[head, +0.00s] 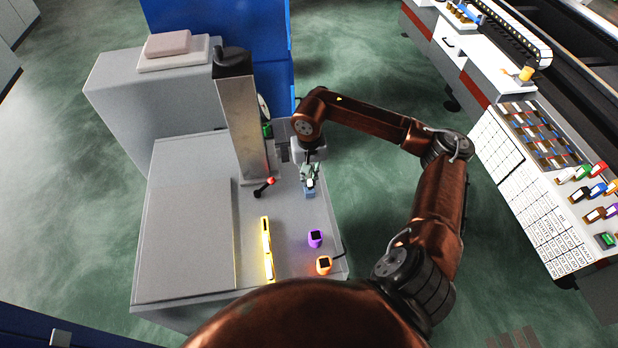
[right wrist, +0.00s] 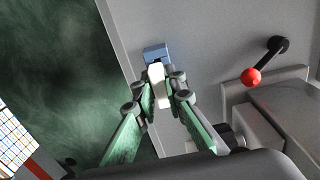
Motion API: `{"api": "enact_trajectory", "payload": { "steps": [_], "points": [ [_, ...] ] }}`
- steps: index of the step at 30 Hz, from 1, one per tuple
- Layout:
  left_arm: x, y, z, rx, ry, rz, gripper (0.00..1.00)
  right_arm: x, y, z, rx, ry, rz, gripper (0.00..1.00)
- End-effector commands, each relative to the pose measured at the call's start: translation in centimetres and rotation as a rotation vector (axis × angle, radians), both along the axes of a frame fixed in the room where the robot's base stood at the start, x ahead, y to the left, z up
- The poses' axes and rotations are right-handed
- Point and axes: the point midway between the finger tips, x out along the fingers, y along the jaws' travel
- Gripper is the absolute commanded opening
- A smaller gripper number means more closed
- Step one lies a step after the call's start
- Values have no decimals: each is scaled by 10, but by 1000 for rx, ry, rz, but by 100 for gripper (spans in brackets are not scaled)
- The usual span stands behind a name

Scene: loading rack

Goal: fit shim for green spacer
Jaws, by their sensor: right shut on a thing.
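My right gripper (head: 310,181) is over the right side of the grey bench (head: 190,215). In the right wrist view its green-tinted fingers (right wrist: 160,93) are shut on a small white piece (right wrist: 158,84). The far end of the white piece is at a blue block (right wrist: 157,53), which also shows just below the fingers in the head view (head: 309,193). I cannot tell whether the white piece touches the block or is inside it. A green block (head: 605,240) lies at the far right; I cannot tell if it is the spacer. My left gripper is not in view.
A metal column (head: 240,125) and a red-knobbed lever (head: 265,187) stand left of the gripper. A yellow lit bar (head: 266,248), a purple piece (head: 315,239) and an orange piece (head: 324,265) are nearer me. A rack of coloured pieces (head: 540,135) is at right.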

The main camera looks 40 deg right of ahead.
Motion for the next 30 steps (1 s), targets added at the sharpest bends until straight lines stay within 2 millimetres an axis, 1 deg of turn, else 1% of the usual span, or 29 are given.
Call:
{"api": "enact_trajectory", "payload": {
  "steps": [16, 17, 24, 25, 30],
  "points": [
    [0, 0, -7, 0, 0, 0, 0, 0, 0, -8, 0, 0, 0, 0],
    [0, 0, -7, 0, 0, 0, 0, 0, 0, -8, 0, 0, 0, 12],
    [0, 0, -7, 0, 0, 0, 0, 0, 0, -7, 0, 0, 0, 29],
    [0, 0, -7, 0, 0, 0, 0, 0, 0, -7, 0, 0, 0, 31],
    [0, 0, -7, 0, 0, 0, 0, 0, 0, -7, 0, 0, 0, 31]
  ]
}}
